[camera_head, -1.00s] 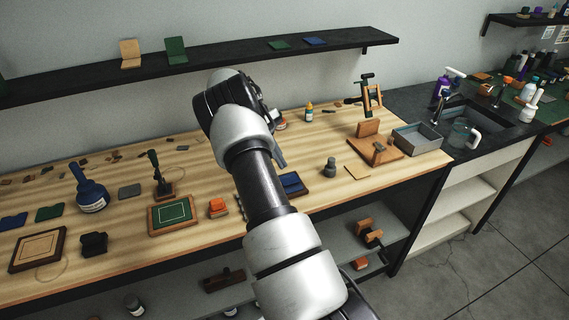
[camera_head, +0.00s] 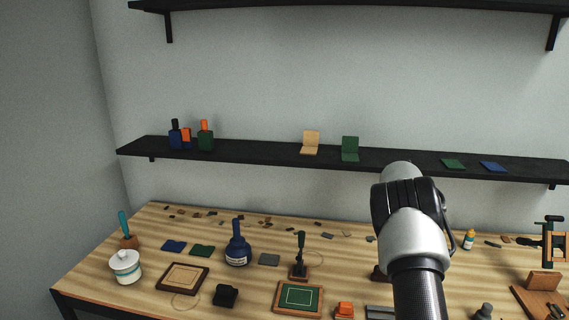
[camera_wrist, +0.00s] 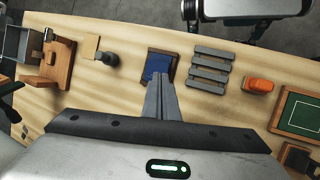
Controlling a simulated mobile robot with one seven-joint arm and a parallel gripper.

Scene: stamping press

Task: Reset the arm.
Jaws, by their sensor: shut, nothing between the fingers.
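My gripper (camera_wrist: 162,97) shows in the wrist view, its two grey fingers together with nothing between them. It is above the wooden workbench, and its tips overlap a small dark box with a blue inside (camera_wrist: 155,66) in that view. Whether they touch it cannot be told, but the fingers look raised above it. In the head view my arm rises at the right of centre in front of the bench, and the gripper itself is hidden behind the arm.
The wooden bench (camera_head: 75,285) holds a green framed pad (camera_head: 299,299), a blue bottle (camera_head: 237,250) and a white pot (camera_head: 125,267). In the wrist view a grey slatted rack (camera_wrist: 210,68) and an orange-topped block (camera_wrist: 258,84) lie close by. A black shelf (camera_head: 260,152) runs along the wall.

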